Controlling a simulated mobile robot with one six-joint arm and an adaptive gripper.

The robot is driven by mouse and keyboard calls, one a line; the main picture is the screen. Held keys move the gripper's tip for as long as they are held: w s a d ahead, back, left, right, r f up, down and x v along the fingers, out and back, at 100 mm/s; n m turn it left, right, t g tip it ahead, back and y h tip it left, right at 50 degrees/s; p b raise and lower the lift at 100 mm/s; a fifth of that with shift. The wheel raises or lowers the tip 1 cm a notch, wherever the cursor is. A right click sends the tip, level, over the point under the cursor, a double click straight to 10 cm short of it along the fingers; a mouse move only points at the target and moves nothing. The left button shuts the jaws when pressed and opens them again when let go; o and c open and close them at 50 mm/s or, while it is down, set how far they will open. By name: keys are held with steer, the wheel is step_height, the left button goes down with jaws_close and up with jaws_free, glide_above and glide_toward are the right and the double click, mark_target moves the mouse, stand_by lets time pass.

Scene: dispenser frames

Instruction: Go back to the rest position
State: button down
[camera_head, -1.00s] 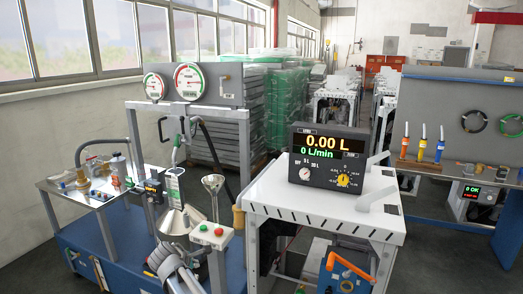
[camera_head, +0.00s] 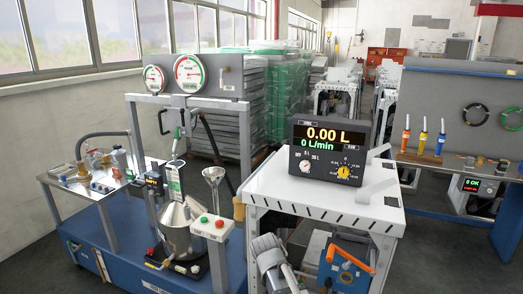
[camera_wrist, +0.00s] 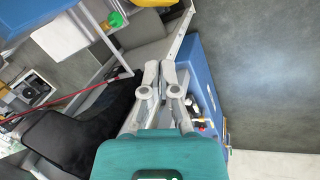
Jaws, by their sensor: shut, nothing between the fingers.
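My gripper (camera_wrist: 159,68) shows in the wrist view, with its two grey fingers close together and nothing held between them. The teal housing of my gripper fills the bottom middle of that view. Part of my grey arm (camera_head: 272,262) shows at the bottom of the head view, in front of the white table. My fingertips cannot be made out in the head view.
The white table (camera_head: 300,208) holds a black flow display (camera_head: 329,153) reading 0.00 L. The blue dispenser bench (camera_head: 120,245) stands left, with a metal funnel vessel (camera_head: 180,235). A blue box (camera_head: 345,268) sits below the table. Grey floor (camera_wrist: 265,80) lies open at right in the wrist view.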

steer(key=s+d+m+g+y, duration=0.2)
steer(key=s+d+m, duration=0.6)
steer(key=s+d, duration=0.2)
steer(key=shift+d+f+m+g+y, duration=0.3)
steer(key=shift+d+f, duration=0.15)
steer(key=shift+d, duration=0.45)
